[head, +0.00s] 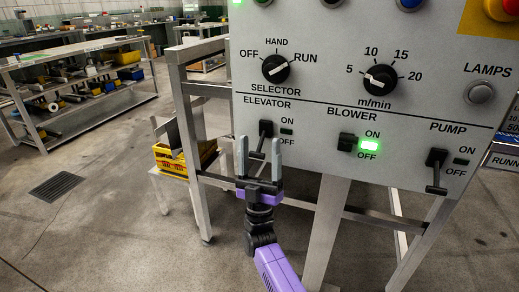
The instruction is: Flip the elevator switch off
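The elevator switch (266,129) is a black toggle under the ELEVATOR label, at the lower left of the grey control panel (310,110). Its lever points down, toward the OFF side. The small green lamp (287,131) beside it is dark. My gripper (259,146) is open and points up, with one grey finger on each side of the lever in the picture. Nothing is seen held between the fingers. I cannot tell whether a finger touches the lever or how far the fingers are from the panel.
The blower switch (347,141) has a lit green lamp (369,146). The pump switch (437,165) lever points down. Rotary knobs (276,69) sit above. A yellow crate (178,160) and metal frame legs (190,130) stand behind. Open floor lies left.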

